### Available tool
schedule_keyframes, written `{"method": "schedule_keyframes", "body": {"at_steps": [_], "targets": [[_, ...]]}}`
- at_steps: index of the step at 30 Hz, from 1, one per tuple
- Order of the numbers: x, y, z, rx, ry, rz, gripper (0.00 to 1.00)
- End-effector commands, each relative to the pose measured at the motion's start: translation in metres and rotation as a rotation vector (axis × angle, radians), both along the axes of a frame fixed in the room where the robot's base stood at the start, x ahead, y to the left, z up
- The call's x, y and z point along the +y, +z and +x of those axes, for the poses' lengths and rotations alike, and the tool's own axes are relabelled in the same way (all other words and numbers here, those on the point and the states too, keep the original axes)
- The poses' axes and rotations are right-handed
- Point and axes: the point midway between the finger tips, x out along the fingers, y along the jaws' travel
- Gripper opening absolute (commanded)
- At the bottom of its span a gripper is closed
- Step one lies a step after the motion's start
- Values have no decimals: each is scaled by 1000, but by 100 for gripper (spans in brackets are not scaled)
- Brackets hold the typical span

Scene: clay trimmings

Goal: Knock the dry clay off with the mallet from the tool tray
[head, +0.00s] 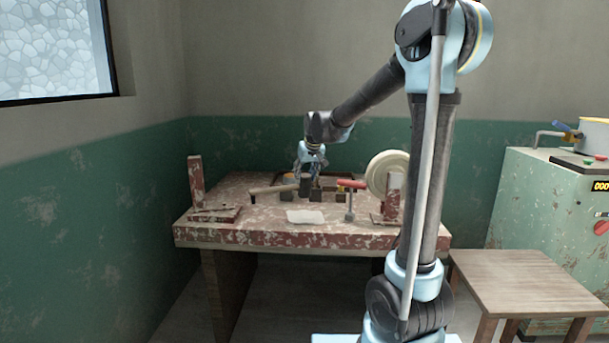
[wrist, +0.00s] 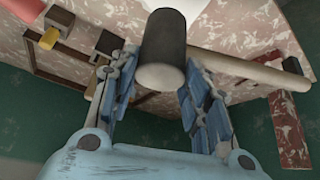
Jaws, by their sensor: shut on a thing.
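My gripper (head: 309,178) is over the middle of the bench, its fingers shut on the mallet. In the wrist view the mallet's dark, round head (wrist: 166,50) lies between the blue fingers of my gripper (wrist: 160,90). Its pale handle (wrist: 245,70) runs off to the right there, and to the left in the head view (head: 273,189). The tool tray (head: 285,177) is a dark frame at the back of the bench, partly hidden by my gripper; it shows at left in the wrist view (wrist: 75,72). A pale flat piece (head: 305,216) lies near the front; I cannot tell whether it is clay.
The worn red bench (head: 250,235) has a post on a base at left (head: 196,178) and another at right (head: 393,195). A red-topped upright tool (head: 350,190) and a pale disc (head: 386,172) stand at right. A stool (head: 525,275) and green machine (head: 550,205) are further right.

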Motion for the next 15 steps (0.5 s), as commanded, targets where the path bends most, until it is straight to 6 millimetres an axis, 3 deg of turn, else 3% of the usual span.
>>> {"method": "schedule_keyframes", "body": {"at_steps": [15], "targets": [[6, -42, -2, 0, 8, 0, 0]]}}
